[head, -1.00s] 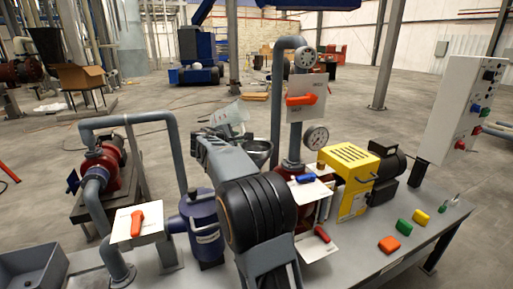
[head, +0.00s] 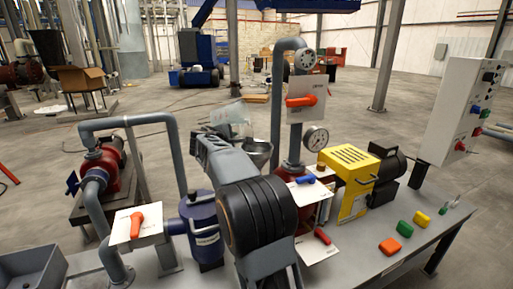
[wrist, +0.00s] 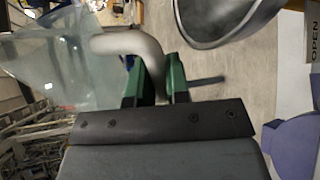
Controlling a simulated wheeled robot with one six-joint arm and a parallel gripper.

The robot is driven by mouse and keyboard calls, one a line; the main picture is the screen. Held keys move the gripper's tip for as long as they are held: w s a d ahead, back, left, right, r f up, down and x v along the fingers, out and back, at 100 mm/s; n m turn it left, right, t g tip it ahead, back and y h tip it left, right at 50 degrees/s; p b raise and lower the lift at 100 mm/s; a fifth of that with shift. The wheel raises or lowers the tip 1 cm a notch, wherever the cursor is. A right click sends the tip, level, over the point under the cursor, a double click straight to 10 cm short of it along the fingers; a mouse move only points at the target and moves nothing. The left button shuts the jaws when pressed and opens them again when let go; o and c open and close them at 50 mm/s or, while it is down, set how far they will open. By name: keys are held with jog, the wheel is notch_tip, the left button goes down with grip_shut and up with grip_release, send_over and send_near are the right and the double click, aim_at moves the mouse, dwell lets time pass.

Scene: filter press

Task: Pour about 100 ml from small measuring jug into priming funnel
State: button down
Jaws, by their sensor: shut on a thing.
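The small measuring jug (head: 230,115) is clear and strongly tilted in the head view, partly behind my arm. In the wrist view the jug (wrist: 55,70) fills the upper left, with its pale handle (wrist: 115,43) between the green fingers of my gripper (wrist: 157,85). My gripper is shut on that handle; in the head view my arm hides the fingers. The priming funnel (head: 259,151) is a grey metal bowl just below and right of the jug. Its rim also shows at the top of the wrist view (wrist: 222,42). I cannot make out the liquid level or any stream.
A grey pipe with a pressure gauge (head: 316,138) and an orange-handled valve (head: 301,101) stands close right of the funnel. A blue vessel (head: 203,225) stands left of my arm. A yellow guard (head: 349,180) and coloured blocks (head: 390,245) are on the right of the bench.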

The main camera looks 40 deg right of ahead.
jog(key=shift+s+d+r+m+t+b, duration=0.15)
jog(key=shift+r+m+t+b, duration=0.15)
jog(key=shift+m+b, duration=0.15)
dwell(1.4)
jog(key=shift+w+r, duration=0.1)
jog(key=shift+w, duration=0.1)
dwell(0.4)
jog(key=shift+w+a+r+n+p, duration=0.1)
jog(key=shift+w+a+n+p, duration=0.2)
jog(key=shift+p, duration=0.4)
jog(key=shift+s+d+f+n+g+h, duration=0.1)
jog(key=shift+s+f+n+g+h, duration=0.1)
jog(key=shift+f+n, duration=0.2)
jog(key=shift+s+d+f+n+g+h, duration=0.1)
jog(key=shift+f+n+g, duration=0.1)
jog(key=shift+f+n, duration=0.15)
jog(key=shift+s+d+r+n+p, duration=0.1)
jog(key=shift+r+n+p, duration=0.2)
jog(key=shift+r+p, duration=0.15)
jog(key=shift+s+d, duration=0.1)
jog(key=shift+s, duration=0.1)
jog(key=shift+s+d+r+n+g+h+p, duration=0.15)
jog(key=shift+r+n+g+h+p, duration=0.15)
jog(key=shift+n+p, duration=0.15)
jog(key=shift+s+n, duration=0.15)
jog(key=shift+n, duration=0.1)
